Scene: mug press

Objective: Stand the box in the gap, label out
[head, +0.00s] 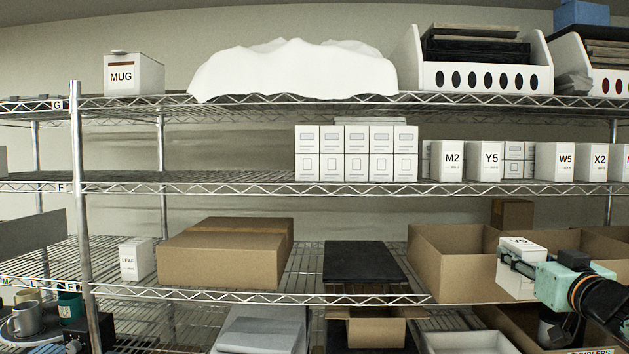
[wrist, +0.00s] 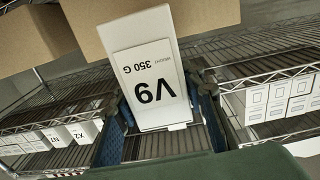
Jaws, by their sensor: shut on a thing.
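The white box labelled V9 (wrist: 150,75) is held between the two fingers of my gripper (wrist: 162,112). Its label appears upside down in the wrist view. In the head view the box (head: 515,279) is at the lower right in my gripper (head: 520,258), in front of the open cartons and below the middle shelf. On the middle shelf, a gap (head: 518,173) lies between the Y5 box (head: 487,160) and the W5 box (head: 558,162). Small white boxes (head: 514,151) show at the back of that gap.
The M2 box (head: 448,160) stands left of Y5, and the X2 box (head: 597,161) right of W5. Stacked white boxes (head: 356,153) stand farther left. The wire shelf edge (head: 400,189) runs below them. An open carton (head: 450,270) is on the lower shelf.

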